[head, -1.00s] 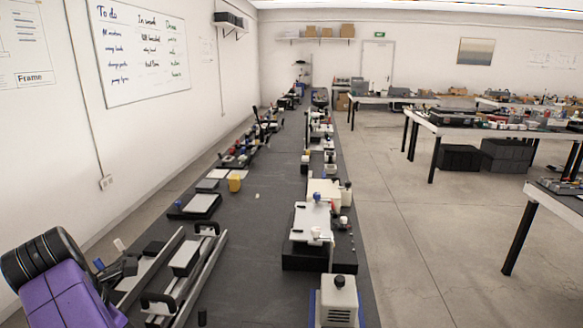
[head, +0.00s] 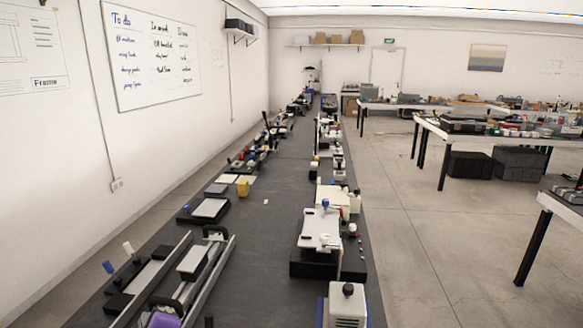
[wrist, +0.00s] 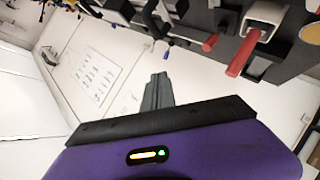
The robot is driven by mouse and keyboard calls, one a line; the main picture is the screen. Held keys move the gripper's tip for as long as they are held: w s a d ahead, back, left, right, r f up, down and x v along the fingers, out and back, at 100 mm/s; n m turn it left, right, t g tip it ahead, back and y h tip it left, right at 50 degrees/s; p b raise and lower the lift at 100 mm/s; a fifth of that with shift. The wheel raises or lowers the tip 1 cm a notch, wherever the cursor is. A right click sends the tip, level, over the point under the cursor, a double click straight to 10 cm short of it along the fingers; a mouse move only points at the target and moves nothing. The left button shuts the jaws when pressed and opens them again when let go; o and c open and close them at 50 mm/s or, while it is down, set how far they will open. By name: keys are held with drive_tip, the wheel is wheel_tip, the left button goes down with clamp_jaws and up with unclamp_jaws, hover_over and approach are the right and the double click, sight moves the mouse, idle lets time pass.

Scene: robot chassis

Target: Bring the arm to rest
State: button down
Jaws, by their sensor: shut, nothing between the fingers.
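My gripper (wrist: 157,92) shows in the wrist view, beyond its purple and black housing. Its grey fingers are together with nothing between them. They point toward the white wall and are clear of the bench items. In the head view only a small purple part of my arm (head: 163,320) shows at the bottom edge, left of centre; the fingers are out of that view.
A long dark bench (head: 262,235) runs ahead, with a railed fixture (head: 190,262), a yellow container (head: 243,187) and a white device (head: 320,230) on it. Red handles (wrist: 240,58) show in the wrist view. Open floor (head: 420,230) lies right of the bench.

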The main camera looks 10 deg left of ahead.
drive_tip(key=s+d+f+m+t+h, duration=0.1)
drive_tip(key=s+d+m+t, duration=0.25)
drive_tip(key=d, duration=0.85)
drive_tip(key=s+d+f+m+t, duration=0.25)
drive_tip(key=d+m, duration=0.25)
drive_tip(key=d, duration=0.7)
drive_tip(key=s+d+f+m+t+h, duration=0.1)
drive_tip(key=s+d+m+t, duration=0.3)
drive_tip(key=d, duration=0.8)
drive_tip(key=s+d+r+m+h, duration=0.2)
drive_tip(key=s+d+m, duration=0.1)
drive_tip(key=s+d, duration=0.5)
drive_tip(key=s+d+r+m+h, duration=0.25)
drive_tip(key=s+d, duration=0.25)
drive_tip(key=d, duration=0.4)
drive_tip(key=s+d+f+m+g+h, duration=0.2)
drive_tip(key=s+d, duration=0.4)
drive_tip(key=s, duration=0.4)
drive_tip(key=shift+s+d+f+g+h, duration=0.15)
drive_tip(key=shift+s+d+g+h, duration=0.2)
drive_tip(key=shift+g+h, duration=0.55)
